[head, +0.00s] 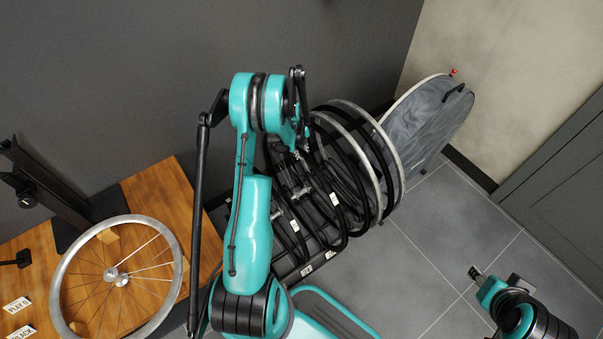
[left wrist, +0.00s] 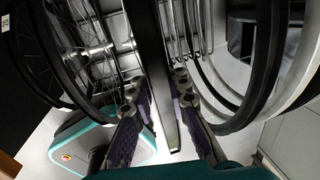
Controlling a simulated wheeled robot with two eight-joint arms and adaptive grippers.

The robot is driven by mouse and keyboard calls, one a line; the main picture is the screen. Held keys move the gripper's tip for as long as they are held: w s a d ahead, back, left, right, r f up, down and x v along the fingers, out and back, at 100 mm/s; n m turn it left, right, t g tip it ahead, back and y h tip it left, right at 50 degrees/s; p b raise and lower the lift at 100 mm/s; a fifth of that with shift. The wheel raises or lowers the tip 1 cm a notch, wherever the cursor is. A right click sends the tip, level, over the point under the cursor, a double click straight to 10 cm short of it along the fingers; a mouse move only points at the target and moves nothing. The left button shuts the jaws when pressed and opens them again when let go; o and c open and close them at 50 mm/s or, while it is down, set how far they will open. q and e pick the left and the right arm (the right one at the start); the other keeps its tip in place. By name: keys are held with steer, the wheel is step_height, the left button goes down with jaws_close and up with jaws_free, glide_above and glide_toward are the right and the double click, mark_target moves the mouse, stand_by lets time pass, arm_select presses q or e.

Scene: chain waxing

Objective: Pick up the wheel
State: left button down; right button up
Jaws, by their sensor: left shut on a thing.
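Several upright wheels with black tyres and silver rims (head: 387,150) stand side by side in a dark rack (head: 318,262). My left gripper (head: 301,140) reaches down among them from above. In the left wrist view its two fingers (left wrist: 163,115) are shut on a dark wheel rim (left wrist: 156,65) that runs between them. The arm partly hides this wheel in the head view, and I cannot tell whether it still rests in the rack. My right gripper (head: 477,273) is at the lower right, far from the wheels; its finger opening is unclear.
A grey fabric disc-shaped item (head: 430,120) leans at the wall behind the rack. The tiled floor (head: 440,220) at right is clear.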

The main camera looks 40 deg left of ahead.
arm_select(q)
steer(key=shift+r, duration=0.15)
step_height(320, 180, up, 34)
steer(key=p, duration=1.7)
steer(key=shift+r, duration=0.15)
